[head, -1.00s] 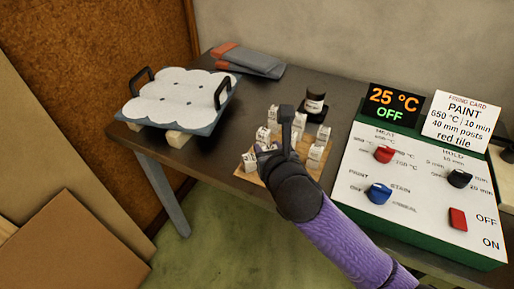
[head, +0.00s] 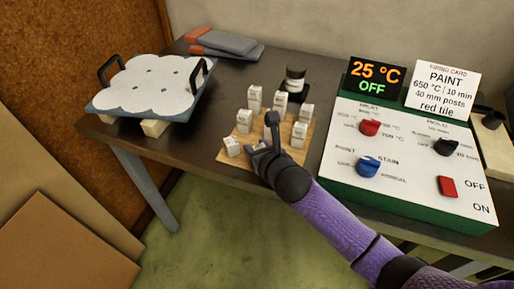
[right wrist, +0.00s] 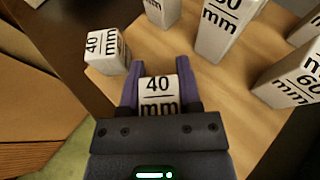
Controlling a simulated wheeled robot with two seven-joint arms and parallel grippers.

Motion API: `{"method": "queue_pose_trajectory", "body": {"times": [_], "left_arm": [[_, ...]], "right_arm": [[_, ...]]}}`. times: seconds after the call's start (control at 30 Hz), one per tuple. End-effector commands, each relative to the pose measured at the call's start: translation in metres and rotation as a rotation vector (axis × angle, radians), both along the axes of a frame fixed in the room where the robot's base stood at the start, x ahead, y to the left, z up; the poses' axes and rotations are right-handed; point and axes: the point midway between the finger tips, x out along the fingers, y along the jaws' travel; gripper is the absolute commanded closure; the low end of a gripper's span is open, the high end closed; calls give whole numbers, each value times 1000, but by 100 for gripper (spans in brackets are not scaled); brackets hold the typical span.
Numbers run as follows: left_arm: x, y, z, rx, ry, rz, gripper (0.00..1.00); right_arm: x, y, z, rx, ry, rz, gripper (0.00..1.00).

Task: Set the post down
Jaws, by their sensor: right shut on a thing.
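My right gripper (head: 262,135) is over the near part of a wooden board (head: 233,160) on the table. In the right wrist view its two purple fingers (right wrist: 160,88) are shut on a white post (right wrist: 157,90) marked 40 mm. The post's lower end is hidden, so I cannot tell whether it touches the board. Another 40 mm post (right wrist: 107,50) stands to its left, near the board's edge. A taller post marked 50 mm (right wrist: 226,28) and one marked 60 mm (right wrist: 290,82) stand beyond and to the right. My left gripper is not in view.
Several white posts (head: 244,121) stand around the gripper. A dark-lidded jar (head: 294,80) is behind the board. A green control box (head: 400,165) reading 25 °C OFF is at right. A white scalloped panel in a handled tray (head: 150,88) is at left. Gloves (head: 225,42) lie behind.

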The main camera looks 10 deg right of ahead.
Motion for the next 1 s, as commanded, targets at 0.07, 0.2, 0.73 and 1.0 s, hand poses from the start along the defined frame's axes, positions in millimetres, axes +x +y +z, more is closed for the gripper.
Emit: {"method": "queue_pose_trajectory", "body": {"times": [0.07, 0.2, 0.73, 1.0], "left_arm": [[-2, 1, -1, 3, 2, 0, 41], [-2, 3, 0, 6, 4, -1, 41], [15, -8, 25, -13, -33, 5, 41], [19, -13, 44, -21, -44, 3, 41]], "right_arm": [[0, 0, -2, 0, 0, 0, 100], [0, 0, -2, 0, 0, 0, 42], [-41, -8, 22, -3, 0, 1, 42], [-94, -18, 43, -2, 2, 1, 42]]}}
